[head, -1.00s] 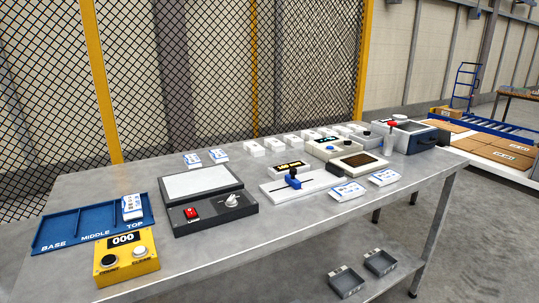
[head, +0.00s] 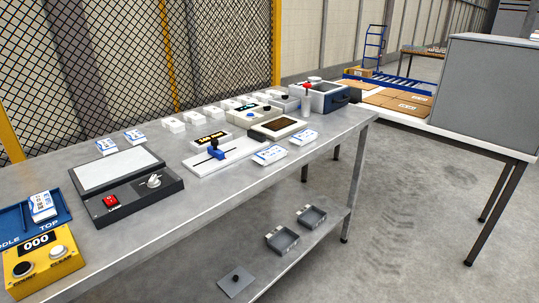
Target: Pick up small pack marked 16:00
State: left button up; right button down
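Several small white packs with blue print lie on the grey metal table (head: 225,180). One pack (head: 269,155) and another pack (head: 303,138) lie near the table's front edge, right of the middle. Two more, a pack (head: 107,147) and a pack (head: 134,136), lie behind the light panel at the left. Another pack (head: 42,206) rests in the TOP part of the blue tray (head: 12,222). The print is too small to read, so I cannot tell which is marked 16:00. Neither of my grippers is in view.
A black-framed panel with a red switch (head: 111,201), a yellow counter box (head: 42,258) and a white slider unit (head: 215,155) stand on the table. Small white blocks (head: 174,125) line the back by the mesh fence. A grey cabinet (head: 487,95) stands right; floor between is clear.

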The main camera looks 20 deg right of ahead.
aim_at(271, 154)
jog(key=i+l, duration=0.1)
jog(key=l, duration=0.25)
jog(key=i+l, duration=0.1)
jog(key=l, duration=0.25)
jog(key=i+l, duration=0.1)
jog(key=l, duration=0.25)
jog(key=i+l, duration=0.1)
jog(key=l, duration=0.25)
jog(key=z, duration=0.05)
